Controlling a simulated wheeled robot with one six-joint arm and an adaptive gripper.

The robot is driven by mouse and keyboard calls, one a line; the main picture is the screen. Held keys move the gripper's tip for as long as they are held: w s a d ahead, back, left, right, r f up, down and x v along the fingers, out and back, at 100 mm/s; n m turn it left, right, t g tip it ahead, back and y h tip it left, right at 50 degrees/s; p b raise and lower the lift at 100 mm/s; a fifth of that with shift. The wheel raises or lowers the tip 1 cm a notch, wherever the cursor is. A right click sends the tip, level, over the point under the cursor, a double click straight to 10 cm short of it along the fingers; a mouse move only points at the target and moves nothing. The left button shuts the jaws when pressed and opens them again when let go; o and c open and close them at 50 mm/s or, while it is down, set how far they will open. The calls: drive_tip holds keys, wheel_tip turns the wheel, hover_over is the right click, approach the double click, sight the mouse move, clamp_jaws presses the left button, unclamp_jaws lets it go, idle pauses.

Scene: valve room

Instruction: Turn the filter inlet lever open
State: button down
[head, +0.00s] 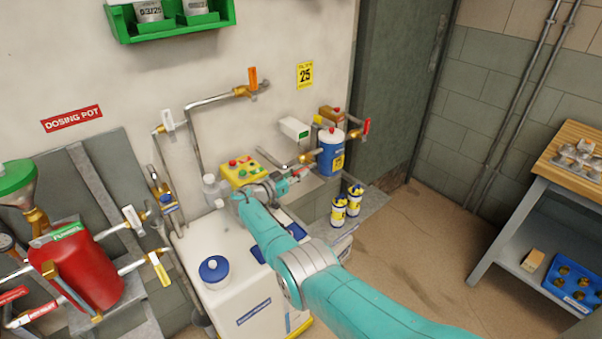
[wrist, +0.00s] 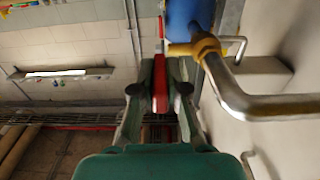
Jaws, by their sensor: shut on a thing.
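The filter is a blue canister (head: 331,160) with a white top, standing against the wall in the head view. A brass inlet valve (head: 309,158) joins its left side, and its brass body (wrist: 197,47) also shows in the wrist view below the blue canister (wrist: 184,14). My gripper (head: 294,174) is at the left of the canister, in front of this valve. In the wrist view my gripper (wrist: 160,92) is shut on a red lever (wrist: 160,84), which lies between the two fingers. The lever's joint with the valve is hard to make out.
A bent steel pipe (wrist: 235,95) runs close to the right finger. Another red lever (head: 366,127) stands upright right of the canister. A yellow button box (head: 243,169), two small yellow-and-blue cans (head: 346,204) and a white tank (head: 218,246) are nearby. Open floor lies to the right.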

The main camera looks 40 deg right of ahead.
drive_tip(key=c, duration=1.2)
unclamp_jaws()
drive_tip(key=shift+a, duration=0.15)
drive_tip(key=a, duration=1.1)
drive_tip(key=shift+s+a+f, duration=0.15)
drive_tip(key=shift+s+a, duration=0.05)
drive_tip(key=shift+a, duration=0.15)
